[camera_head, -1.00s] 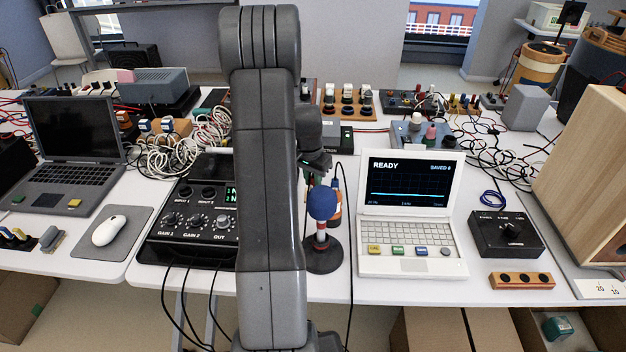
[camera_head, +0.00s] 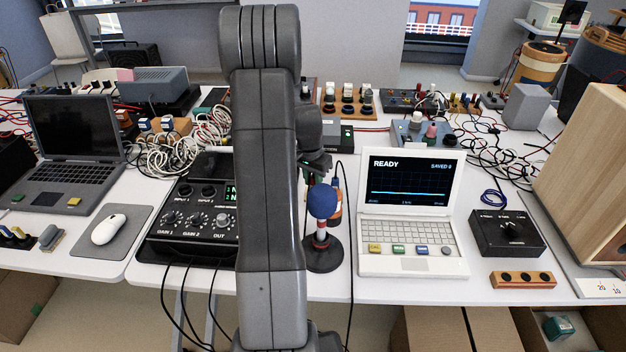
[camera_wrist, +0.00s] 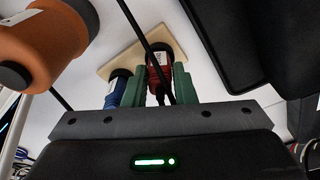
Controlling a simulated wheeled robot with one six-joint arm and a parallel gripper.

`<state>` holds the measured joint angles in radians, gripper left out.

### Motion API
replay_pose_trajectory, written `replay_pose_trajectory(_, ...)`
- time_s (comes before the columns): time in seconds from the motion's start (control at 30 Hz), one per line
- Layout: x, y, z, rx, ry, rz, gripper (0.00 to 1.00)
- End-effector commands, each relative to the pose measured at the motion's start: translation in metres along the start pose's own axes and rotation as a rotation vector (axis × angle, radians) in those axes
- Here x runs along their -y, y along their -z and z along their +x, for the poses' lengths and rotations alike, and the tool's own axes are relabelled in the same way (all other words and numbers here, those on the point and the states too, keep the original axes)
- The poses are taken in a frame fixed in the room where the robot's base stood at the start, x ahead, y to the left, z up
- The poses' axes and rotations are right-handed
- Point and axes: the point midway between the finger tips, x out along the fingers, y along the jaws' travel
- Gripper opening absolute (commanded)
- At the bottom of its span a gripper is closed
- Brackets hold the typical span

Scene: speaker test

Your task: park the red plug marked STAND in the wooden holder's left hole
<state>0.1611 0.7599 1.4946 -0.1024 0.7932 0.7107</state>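In the wrist view the red plug (camera_wrist: 159,75), with a small white label I cannot read, is between the green fingers of my gripper (camera_wrist: 159,84). A finger lies close along each side; I cannot tell whether they press on it. A blue plug (camera_wrist: 117,90) is just left of the left finger. In the head view my gripper (camera_head: 318,166) is partly hidden by my arm, and the red plug cannot be made out.
A blue-topped microphone on a round black base (camera_head: 323,254) stands close below my gripper. An orange cylinder (camera_wrist: 40,45) is close at left in the wrist view. A white laptop (camera_head: 412,210) and a black knob box (camera_head: 507,234) stand between my gripper and the holder.

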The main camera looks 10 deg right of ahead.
Motion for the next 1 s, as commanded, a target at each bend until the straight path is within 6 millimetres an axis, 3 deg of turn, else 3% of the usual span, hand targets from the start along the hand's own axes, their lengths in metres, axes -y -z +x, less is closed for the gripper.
replay_pose_trajectory(0.03, 0.0, 0.0, 0.0, 0.0, 0.0, 0.0, 0.35)
replay_pose_trajectory(0.1, 0.0, 0.0, 0.0, 0.0, 0.0, 0.0, 0.46)
replay_pose_trajectory(0.47, 0.0, 0.0, -0.005, -0.001, 0.001, 0.0, 0.46)
replay_pose_trajectory(0.63, 0.001, 0.001, -0.032, -0.005, 0.004, 0.0, 0.46)
replay_pose_trajectory(1.0, 0.001, 0.0, -0.113, -0.003, 0.003, 0.0, 0.46)
